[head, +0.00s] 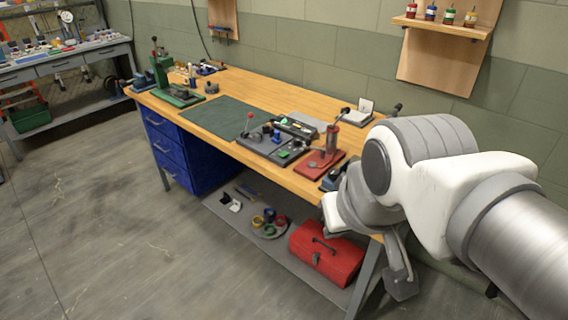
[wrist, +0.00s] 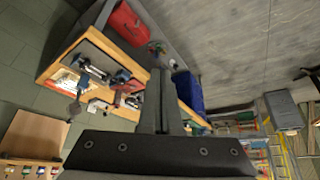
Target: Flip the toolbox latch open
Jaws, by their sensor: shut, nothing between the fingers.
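The red toolbox (head: 345,262) sits on the low shelf under the workbench, near its right end, with its lid down. A dark handle (head: 324,245) shows on it, and a small grey latch (head: 316,259) shows on its front; the latch's exact position is too small to tell. The toolbox also shows at the top of the wrist view (wrist: 125,22). My gripper (wrist: 160,72) is shut and empty, its fingers together in the wrist view, apart from the toolbox. In the head view my arm is to the right of the toolbox, by the bench end.
The workbench (head: 270,95) carries a green press, a dark mat and a red-based lever tool (head: 320,162). Tape rolls on a plate (head: 268,222) stand left of the toolbox on the shelf (head: 235,222). A bench leg (head: 364,285) is right of the toolbox. The floor in front is clear.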

